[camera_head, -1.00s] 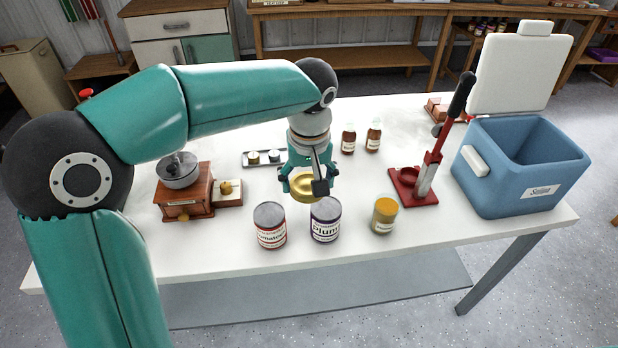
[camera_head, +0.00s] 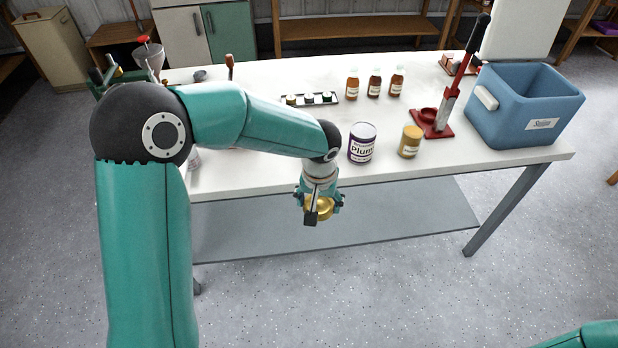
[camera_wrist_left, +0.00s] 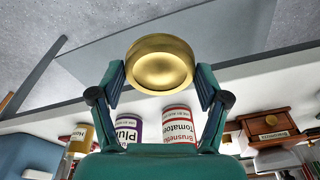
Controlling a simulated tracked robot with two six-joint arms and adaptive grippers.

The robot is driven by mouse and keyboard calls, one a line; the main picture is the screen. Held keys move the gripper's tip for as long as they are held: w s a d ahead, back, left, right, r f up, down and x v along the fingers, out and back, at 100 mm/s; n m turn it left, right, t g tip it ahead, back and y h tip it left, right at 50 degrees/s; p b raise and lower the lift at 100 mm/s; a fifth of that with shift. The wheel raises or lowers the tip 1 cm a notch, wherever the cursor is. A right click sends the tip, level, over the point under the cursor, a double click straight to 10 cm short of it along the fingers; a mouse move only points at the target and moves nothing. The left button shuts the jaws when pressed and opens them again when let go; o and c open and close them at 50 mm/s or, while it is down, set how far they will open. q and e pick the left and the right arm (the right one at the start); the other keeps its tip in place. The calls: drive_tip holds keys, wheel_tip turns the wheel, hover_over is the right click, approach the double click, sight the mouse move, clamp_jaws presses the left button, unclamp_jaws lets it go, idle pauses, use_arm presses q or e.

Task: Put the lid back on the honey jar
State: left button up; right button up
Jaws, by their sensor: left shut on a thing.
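My left gripper (camera_head: 318,205) is shut on a round gold lid (camera_head: 319,208), in front of the table's near edge with the floor and lower shelf behind it. In the left wrist view the lid (camera_wrist_left: 160,64) sits between the two fingers. The honey jar (camera_head: 410,142), amber and without a lid on it, stands upright on the table right of the plum can, apart from the gripper. It also shows at the lower left of the wrist view (camera_wrist_left: 79,141). My right gripper is out of view; only a bit of the right arm shows.
A plum can (camera_head: 362,143) stands left of the jar. A tomato can (camera_wrist_left: 178,124) shows in the wrist view. Behind are a red press (camera_head: 434,120), several brown bottles (camera_head: 374,85) and a blue cooler (camera_head: 525,105). The white tabletop (camera_head: 480,165) is clear at front right.

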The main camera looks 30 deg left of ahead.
sight(325, 219)
use_arm(q)
drive_tip(key=f+m, duration=0.1)
drive_tip(key=d+f+m, duration=0.1)
drive_tip(key=f, duration=0.1)
drive_tip(key=d+f+m, duration=0.1)
drive_tip(key=f, duration=0.1)
drive_tip(key=shift+s+f+h, duration=0.1)
drive_tip(key=shift+s+h, duration=0.1)
drive_tip(key=shift+h, duration=0.2)
drive_tip(key=shift+w+d+f, duration=0.15)
drive_tip(key=shift+d+f, duration=0.05)
drive_tip(key=shift+f, duration=0.1)
drive_tip(key=shift+a, duration=0.1)
